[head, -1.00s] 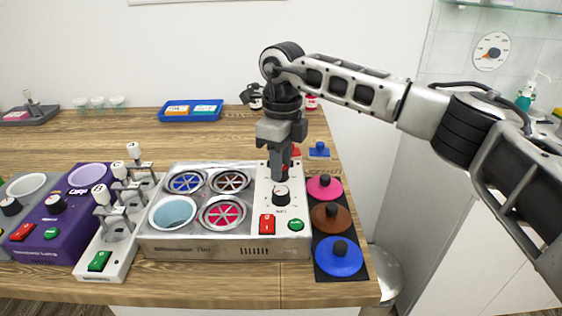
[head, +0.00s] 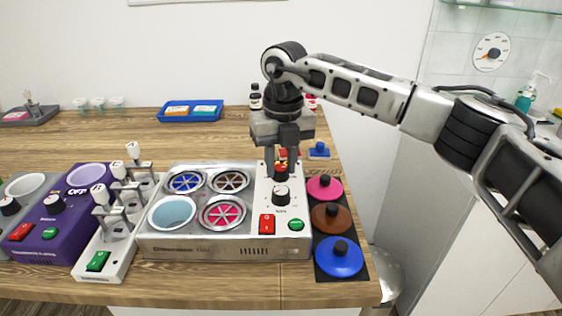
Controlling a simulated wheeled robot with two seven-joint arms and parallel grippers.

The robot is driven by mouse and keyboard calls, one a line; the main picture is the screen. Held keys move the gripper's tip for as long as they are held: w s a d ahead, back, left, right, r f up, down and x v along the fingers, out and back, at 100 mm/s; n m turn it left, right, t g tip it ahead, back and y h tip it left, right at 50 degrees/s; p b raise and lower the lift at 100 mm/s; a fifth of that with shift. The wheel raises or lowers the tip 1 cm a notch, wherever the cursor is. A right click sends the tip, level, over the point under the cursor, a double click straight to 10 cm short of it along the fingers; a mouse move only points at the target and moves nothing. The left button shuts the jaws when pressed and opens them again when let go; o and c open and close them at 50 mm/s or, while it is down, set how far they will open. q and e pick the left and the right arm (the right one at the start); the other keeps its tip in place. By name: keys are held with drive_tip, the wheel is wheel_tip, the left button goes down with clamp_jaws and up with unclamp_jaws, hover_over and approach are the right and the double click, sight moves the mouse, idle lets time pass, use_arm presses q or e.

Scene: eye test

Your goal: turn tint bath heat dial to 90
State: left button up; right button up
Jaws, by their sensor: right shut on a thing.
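The tint bath (head: 205,248) is a silver box with several round wells, standing at the front of the wooden counter. Its white panel at the right end carries a rear dial with red on it (head: 281,168) and a front black dial (head: 281,195) with a white pointer. My right gripper (head: 281,172) points down over the panel and is shut on the rear dial, one finger on each side. The fingers partly hide that dial, and its scale cannot be read. The front dial is clear of the fingers. My left gripper is not in view.
A red switch (head: 266,224) and green button (head: 296,225) sit at the panel's front. Pink, brown and blue (head: 339,258) lids lie on a dark mat at right. A purple machine (head: 75,225) and a white lever stand (head: 110,255) are at left. The rear counter has free room.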

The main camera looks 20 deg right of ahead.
sight(284, 167)
drive_tip(key=shift+r+m, duration=0.15)
drive_tip(key=shift+m, duration=0.25)
drive_tip(key=o, duration=1)
drive_tip(key=r, duration=1.5)
drive_tip(key=shift+d+r+b, duration=0.3)
drive_tip(key=shift+r, duration=0.1)
